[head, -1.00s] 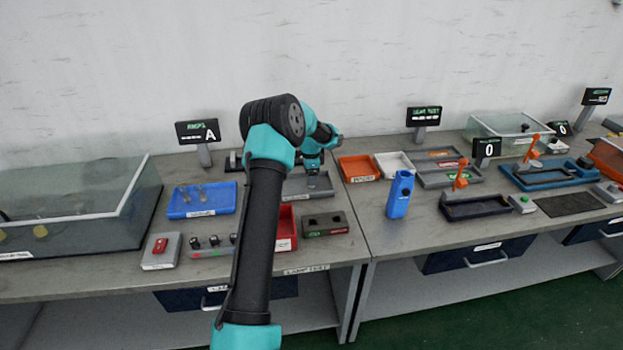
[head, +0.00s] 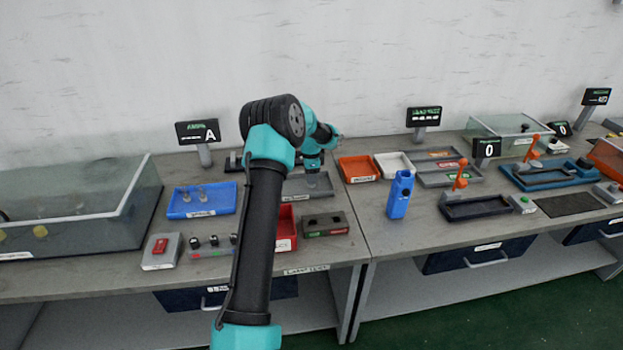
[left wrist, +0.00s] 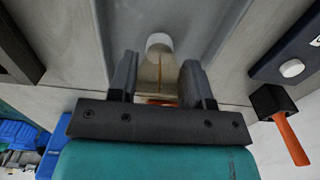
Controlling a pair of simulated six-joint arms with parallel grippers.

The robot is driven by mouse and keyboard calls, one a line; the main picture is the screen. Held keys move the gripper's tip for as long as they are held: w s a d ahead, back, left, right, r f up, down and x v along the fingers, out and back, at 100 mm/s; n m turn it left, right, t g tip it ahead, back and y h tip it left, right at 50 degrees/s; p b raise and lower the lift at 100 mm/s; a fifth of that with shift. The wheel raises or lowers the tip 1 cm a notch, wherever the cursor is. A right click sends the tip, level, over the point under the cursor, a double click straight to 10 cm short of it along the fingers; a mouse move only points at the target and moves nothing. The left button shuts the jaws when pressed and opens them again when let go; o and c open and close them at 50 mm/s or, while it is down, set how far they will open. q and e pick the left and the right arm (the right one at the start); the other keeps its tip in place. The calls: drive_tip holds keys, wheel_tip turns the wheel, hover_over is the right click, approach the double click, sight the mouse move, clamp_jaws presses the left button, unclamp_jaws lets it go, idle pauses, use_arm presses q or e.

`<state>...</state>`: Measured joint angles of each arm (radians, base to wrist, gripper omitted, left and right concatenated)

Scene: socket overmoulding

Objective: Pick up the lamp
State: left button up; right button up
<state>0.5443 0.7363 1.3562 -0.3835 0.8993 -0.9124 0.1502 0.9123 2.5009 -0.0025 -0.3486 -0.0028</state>
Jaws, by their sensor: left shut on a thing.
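My left gripper (head: 313,166) is at the end of the teal and black arm, low over a grey tray (head: 325,190) behind the red bin. In the left wrist view its two dark fingers (left wrist: 159,72) are shut on the lamp (left wrist: 158,43), which shows a pale round end and a clear body between them. In the head view the held lamp is small, just under the fingers, and hard to make out. Two other clear lamps (head: 194,195) stand in the blue tray (head: 180,213) to the left. My right gripper is not in view.
A red bin (head: 287,240) and a dark block with two holes (head: 325,232) stand in front of the grey tray. A blue device (head: 400,200) stands on the right table. A glass case (head: 75,215) is at left.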

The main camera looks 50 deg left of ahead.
use_arm(q)
drive_tip(key=shift+r, duration=0.15)
drive_tip(key=shift+r, duration=1.5)
drive_tip(key=shift+s+d+r, duration=0.15)
drive_tip(key=shift+d, duration=0.05)
drive_tip(key=s+d+r, duration=0.1)
drive_tip(key=s+d, duration=0.9)
drive_tip(key=d, duration=0.1)
drive_tip(key=shift+d+r, duration=0.2)
drive_tip(key=shift+d, duration=0.1)
drive_tip(key=shift+s, duration=0.15)
